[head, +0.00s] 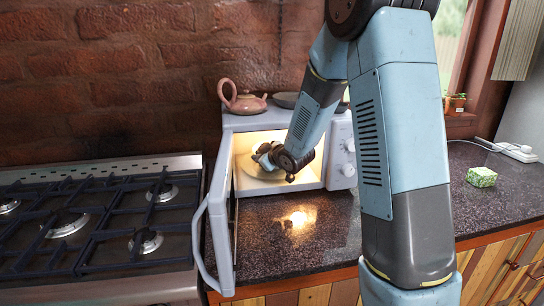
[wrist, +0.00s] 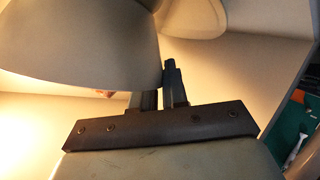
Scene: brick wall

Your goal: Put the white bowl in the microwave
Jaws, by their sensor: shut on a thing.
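The white microwave (head: 334,150) stands on the dark counter with its door (head: 217,220) swung open to the left and its inside lit. My gripper (head: 262,158) is inside the lit cavity, seen past my arm. In the wrist view, my gripper (wrist: 162,88) is shut on the rim of the white bowl (wrist: 75,45), which fills the upper left. In the head view, the bowl is hard to tell apart from the pale surfaces around my gripper. Whether the bowl touches the microwave floor cannot be told.
A pink teapot (head: 241,99) and a dark dish (head: 287,100) sit on top of the microwave. A gas stove (head: 100,225) is at the left. A green patterned box (head: 481,177) lies on the right counter. Another pale rounded surface (wrist: 192,17) shows at the top of the wrist view.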

